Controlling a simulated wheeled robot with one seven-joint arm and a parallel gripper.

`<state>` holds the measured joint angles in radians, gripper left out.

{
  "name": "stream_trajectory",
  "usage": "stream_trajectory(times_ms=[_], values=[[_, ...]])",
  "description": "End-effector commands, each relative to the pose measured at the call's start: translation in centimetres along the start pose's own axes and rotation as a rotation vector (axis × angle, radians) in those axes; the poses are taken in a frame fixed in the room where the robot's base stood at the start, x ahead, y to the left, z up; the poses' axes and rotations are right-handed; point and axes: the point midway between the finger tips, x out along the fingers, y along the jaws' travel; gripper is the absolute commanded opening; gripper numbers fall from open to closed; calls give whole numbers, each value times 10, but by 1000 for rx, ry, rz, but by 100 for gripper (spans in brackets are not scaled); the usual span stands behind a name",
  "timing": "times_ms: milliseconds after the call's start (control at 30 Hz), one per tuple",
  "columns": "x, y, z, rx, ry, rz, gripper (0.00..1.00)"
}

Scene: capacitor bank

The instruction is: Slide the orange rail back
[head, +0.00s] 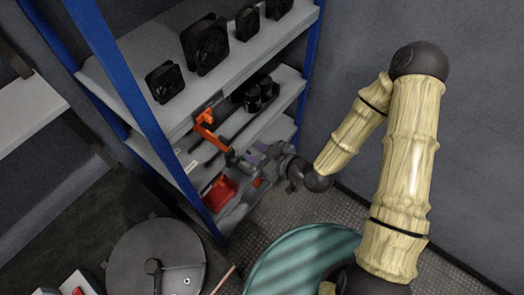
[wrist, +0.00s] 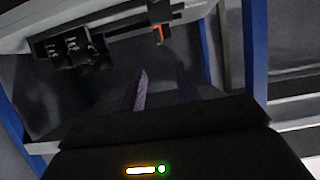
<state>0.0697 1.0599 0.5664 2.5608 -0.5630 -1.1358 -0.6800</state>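The orange rail (head: 210,130) is in the head view, at the front edge of the middle shelf, sloping down to the right toward my gripper. In the wrist view a small orange piece (wrist: 158,34) shows under the shelf's edge, beyond my fingertips. My gripper (head: 240,157) is at the lower right end of the rail; I cannot tell whether it touches it. In the wrist view my gripper's two fingers (wrist: 163,76) stand apart with nothing seen between them. Part of the rail is hidden behind the gripper in the head view.
The rack has blue posts (head: 121,78). Black fans (head: 205,45) stand on its upper shelf, and black cylinders (head: 254,93) on the middle shelf. A red box (head: 219,194) sits low in the rack. A round dark lid (head: 155,258) and a green round top (head: 300,262) are in front.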

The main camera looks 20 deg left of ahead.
Motion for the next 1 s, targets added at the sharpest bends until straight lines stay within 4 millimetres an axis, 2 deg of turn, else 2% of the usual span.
stream_trajectory(times_ms=[33, 467, 1000], values=[[-4, 0, -5, 3, -1, -1, 33], [-23, 0, -2, 2, -1, 2, 33], [-23, -1, 0, -1, 0, -1, 33]])
